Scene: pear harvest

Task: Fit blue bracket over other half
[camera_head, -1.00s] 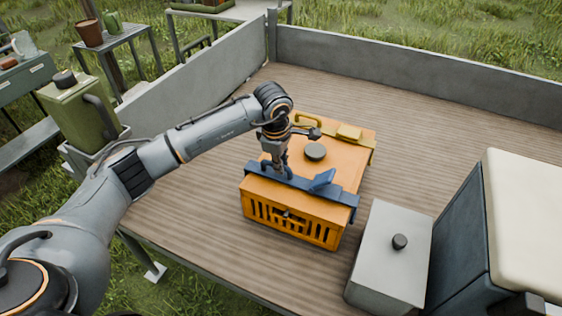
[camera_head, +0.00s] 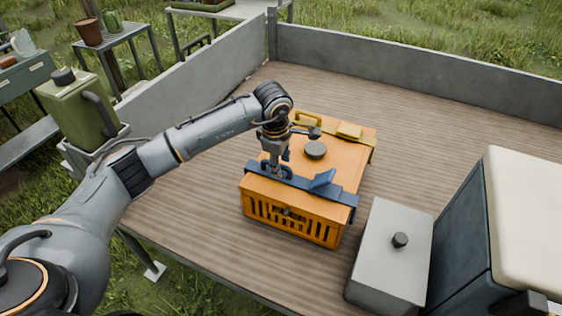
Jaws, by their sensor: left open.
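The blue bracket (camera_head: 325,189) lies across the near top edge of the orange box (camera_head: 295,217), with its ends reaching toward the box's sides. A yellow bracket half (camera_head: 350,132) lies along the far edge of the box top, apart from the blue one. My left gripper (camera_head: 276,170) points down at the left part of the blue bracket, by its handle. It is open, and whether its fingers touch the handle is too small to tell. My right gripper is not in the picture.
A grey box with a knob (camera_head: 388,258) and a cream-topped dark box (camera_head: 530,215) stand to the right. Low grey walls (camera_head: 410,72) edge the wooden bed (camera_head: 420,130), which is clear behind the orange box.

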